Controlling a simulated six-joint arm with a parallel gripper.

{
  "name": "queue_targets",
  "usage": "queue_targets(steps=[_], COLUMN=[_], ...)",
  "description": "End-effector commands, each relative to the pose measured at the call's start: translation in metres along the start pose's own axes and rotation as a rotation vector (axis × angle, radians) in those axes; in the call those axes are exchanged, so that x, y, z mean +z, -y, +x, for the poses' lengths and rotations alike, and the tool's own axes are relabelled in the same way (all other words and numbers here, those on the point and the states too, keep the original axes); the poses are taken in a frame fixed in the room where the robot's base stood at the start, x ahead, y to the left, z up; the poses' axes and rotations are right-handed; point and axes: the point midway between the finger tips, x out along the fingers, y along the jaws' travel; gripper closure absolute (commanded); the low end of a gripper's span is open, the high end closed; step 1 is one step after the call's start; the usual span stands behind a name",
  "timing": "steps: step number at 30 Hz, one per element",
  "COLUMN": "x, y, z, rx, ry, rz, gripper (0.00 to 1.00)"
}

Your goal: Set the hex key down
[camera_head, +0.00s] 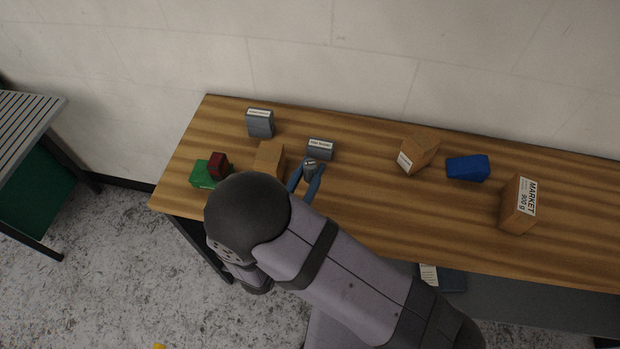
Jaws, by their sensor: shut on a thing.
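My gripper (307,179), with two blue fingers, is over the left half of the wooden table, in front of a grey labelled box. It is shut on a small grey thing (310,167) between its fingertips. I take this thing to be the hex key, but it is too small and too covered to make out its shape. I cannot tell whether it touches the table (365,200). My arm hides part of the table's front edge.
Near my gripper are a grey labelled box (320,149), a tan box (268,157), another grey box (260,123), and a red block (218,164) by a green box (204,176). Right are a cardboard box (421,149), a blue box (468,168) and a MARKET box (515,206). The centre front is clear.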

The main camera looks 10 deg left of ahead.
Motion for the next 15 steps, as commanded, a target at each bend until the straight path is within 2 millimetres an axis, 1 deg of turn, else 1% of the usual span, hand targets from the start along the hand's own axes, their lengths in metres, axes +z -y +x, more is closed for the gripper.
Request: queue_targets(steps=[5,15], x=[0.003,0.033], y=[0.000,0.000], z=[0.000,0.000], rx=[0.000,0.000], ry=[0.000,0.000], rz=[-0.001,-0.001], gripper=[1.00,1.00])
